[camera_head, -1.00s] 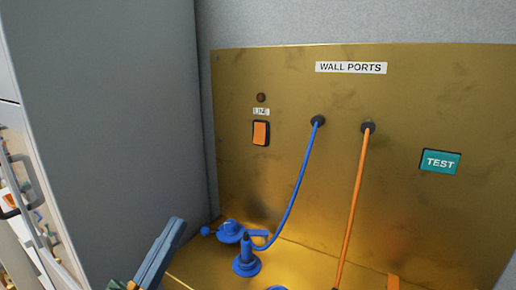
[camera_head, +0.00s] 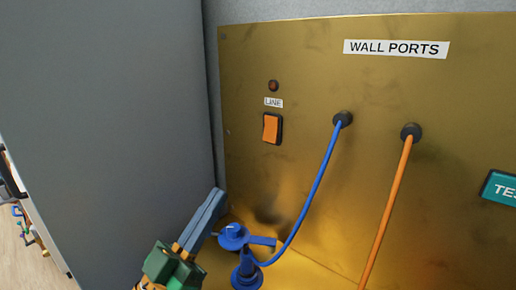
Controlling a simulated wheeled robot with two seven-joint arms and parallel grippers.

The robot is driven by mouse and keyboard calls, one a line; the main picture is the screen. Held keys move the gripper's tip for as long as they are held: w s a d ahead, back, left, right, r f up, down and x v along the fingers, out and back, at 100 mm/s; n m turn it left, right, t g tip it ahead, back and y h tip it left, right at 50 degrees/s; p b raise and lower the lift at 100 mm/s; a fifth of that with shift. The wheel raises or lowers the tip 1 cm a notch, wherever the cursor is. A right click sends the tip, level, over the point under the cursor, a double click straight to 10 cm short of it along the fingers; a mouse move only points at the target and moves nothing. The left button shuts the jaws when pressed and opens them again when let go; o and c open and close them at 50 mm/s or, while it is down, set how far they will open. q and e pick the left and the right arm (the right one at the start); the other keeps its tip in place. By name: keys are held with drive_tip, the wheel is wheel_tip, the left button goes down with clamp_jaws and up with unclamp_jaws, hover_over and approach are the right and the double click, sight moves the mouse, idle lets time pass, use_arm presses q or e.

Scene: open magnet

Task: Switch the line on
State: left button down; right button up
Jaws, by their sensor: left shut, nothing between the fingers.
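An orange rocker switch (camera_head: 271,128) in a dark frame sits on the upright brass panel (camera_head: 300,60), under a small label reading LINE (camera_head: 273,102). A small dark reddish-brown lamp (camera_head: 273,86) is above the label and looks unlit. My left gripper (camera_head: 219,197) is at the lower left, with its long blue-grey fingers together and empty. Its tips point up toward the panel, below and left of the switch and apart from it. My right gripper is not in view.
A blue cable (camera_head: 318,185) and an orange cable (camera_head: 387,215) hang from wall ports right of the switch. A blue fitting (camera_head: 233,238) stands close to my left fingers. A teal TEST button (camera_head: 499,188) is at the right edge. A grey cabinet side (camera_head: 110,120) bounds the left.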

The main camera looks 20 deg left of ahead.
sight(270, 133)
use_arm(q)
drive_tip(key=w+d+r+p, duration=0.1)
drive_tip(key=w, duration=0.2)
drive_tip(key=w+d+r+p, duration=0.1)
drive_tip(key=w+r+p, duration=0.1)
drive_tip(key=w, duration=0.2)
drive_tip(key=w+d+r+p, duration=0.2)
drive_tip(key=w, duration=0.2)
